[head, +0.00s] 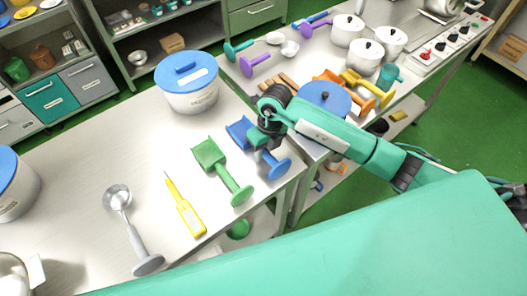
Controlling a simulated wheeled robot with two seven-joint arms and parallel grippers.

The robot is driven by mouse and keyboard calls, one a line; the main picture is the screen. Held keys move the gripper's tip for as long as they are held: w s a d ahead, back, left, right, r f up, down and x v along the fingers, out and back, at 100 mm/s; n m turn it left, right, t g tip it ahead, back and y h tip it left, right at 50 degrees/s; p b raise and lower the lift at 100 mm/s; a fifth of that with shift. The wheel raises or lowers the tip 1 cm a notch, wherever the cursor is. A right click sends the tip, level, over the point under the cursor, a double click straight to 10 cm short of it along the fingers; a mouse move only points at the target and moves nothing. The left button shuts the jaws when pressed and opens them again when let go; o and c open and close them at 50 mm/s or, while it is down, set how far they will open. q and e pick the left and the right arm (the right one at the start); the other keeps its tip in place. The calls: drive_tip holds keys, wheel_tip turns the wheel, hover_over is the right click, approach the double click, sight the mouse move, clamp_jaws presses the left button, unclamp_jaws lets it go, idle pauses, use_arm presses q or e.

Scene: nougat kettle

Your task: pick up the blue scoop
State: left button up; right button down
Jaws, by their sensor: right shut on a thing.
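The blue scoop (239,130) is at the right end of the near table, with its pan to the upper left and its round handle end to the lower right. My right gripper (262,140) comes in from the right and is shut on the blue scoop around its handle. The gripper hides the middle of the handle. I cannot tell whether the scoop touches the table or is slightly above it. My left gripper is not in view.
A green scoop (221,171) lies just left of the blue one, then a yellow probe (184,208) and a metal ladle (118,199). A white tub with a blue lid (187,82) stands behind. Orange and yellow scoops (362,90) and white pots (347,30) crowd the far table.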

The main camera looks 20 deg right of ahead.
wheel_tip(320, 180, up, 25)
drive_tip(key=shift+b, duration=0.35)
idle(0.5)
